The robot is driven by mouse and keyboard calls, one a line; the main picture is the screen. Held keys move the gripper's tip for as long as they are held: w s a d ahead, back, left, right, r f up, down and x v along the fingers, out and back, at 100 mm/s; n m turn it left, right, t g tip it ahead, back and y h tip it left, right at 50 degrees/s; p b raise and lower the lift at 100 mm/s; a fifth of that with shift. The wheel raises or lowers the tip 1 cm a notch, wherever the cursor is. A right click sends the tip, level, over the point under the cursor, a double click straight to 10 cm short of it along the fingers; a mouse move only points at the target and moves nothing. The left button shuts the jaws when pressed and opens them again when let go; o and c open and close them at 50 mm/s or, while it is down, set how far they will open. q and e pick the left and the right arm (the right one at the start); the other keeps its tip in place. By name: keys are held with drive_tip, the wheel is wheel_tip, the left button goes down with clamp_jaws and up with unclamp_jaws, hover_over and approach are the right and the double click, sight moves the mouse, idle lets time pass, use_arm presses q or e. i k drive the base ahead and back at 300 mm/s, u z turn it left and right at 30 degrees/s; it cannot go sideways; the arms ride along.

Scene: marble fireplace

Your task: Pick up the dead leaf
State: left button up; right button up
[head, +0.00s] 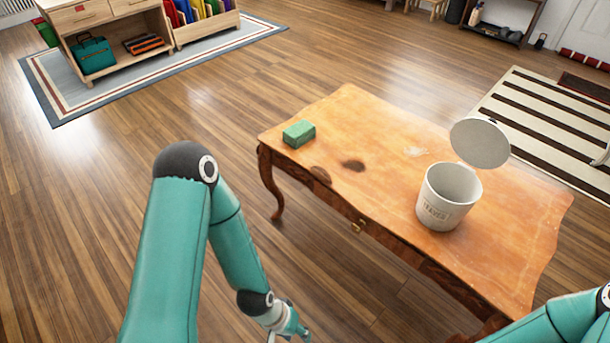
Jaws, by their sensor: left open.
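A small brown patch (321,173) at the table's near edge looks like the dead leaf, but I cannot be sure. A darker brown patch (353,165) beside it may be a stain or another leaf. A white bin (449,195) with dark lettering stands on the right half of the table, its round lid (480,142) tilted up. My left gripper (290,336) is at the bottom edge, partly cut off, low in front of the table, apart from the patches and open. My right arm shows at the lower right; its gripper is out of view.
The wooden table (400,124) has curved edges and a front drawer. Floor to the left is clear. A shelf unit (125,35) stands on a rug at the back left; a striped rug (545,125) lies right.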

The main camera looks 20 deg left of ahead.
sight(319, 173)
drive_tip(key=u, duration=0.3)
drive_tip(key=i, duration=0.2)
drive_tip(key=u, duration=1.55)
drive_tip(key=i, duration=0.55)
drive_tip(key=z, duration=2)
